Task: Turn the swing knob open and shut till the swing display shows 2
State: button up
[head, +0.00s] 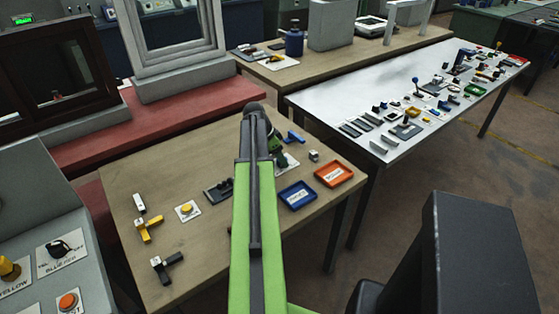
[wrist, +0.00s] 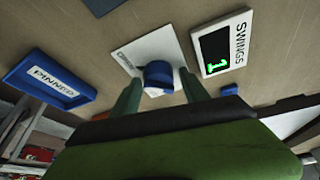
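The swing display (wrist: 227,43) is a white plate labelled SWINGS with a black screen showing a green 1, in the upper right of the wrist view. The blue swing knob (wrist: 158,74) stands on a white plate (wrist: 150,46) left of the display. My gripper (wrist: 160,79) is open, with one green finger on each side of the knob and small gaps visible. Whether a finger touches it I cannot tell. In the head view my gripper (head: 276,147) is over the wooden table, partly behind my arm, and hides the knob and display.
A blue tray labelled PINNED (wrist: 50,80) lies left of the knob; it also shows in the head view (head: 297,195) beside an orange tray (head: 334,174). A yellow button (head: 187,209) and loose parts lie left of my arm.

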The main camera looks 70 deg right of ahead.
jog(key=c, duration=0.9)
jog(key=shift+a, duration=0.4)
grip_shut()
jog(key=shift+d, duration=0.3)
jog(key=n+t+h, duration=0.1)
jog(key=n, duration=0.3)
jog(key=shift+s+n, duration=0.15)
jog(key=shift+n, duration=0.15)
jog(key=n+t, duration=0.2)
jog(key=n, duration=0.2)
jog(key=shift+s+n+h, duration=0.1)
jog(key=shift+n+h, duration=0.2)
jog(key=shift+h, duration=0.1)
jog(key=n+t, duration=0.2)
jog(key=n, duration=0.2)
jog(key=shift+s, duration=0.1)
jog(key=shift+n+t+y, duration=0.5)
jog(key=shift+n+t, duration=0.2)
jog(key=shift+n, duration=1.7)
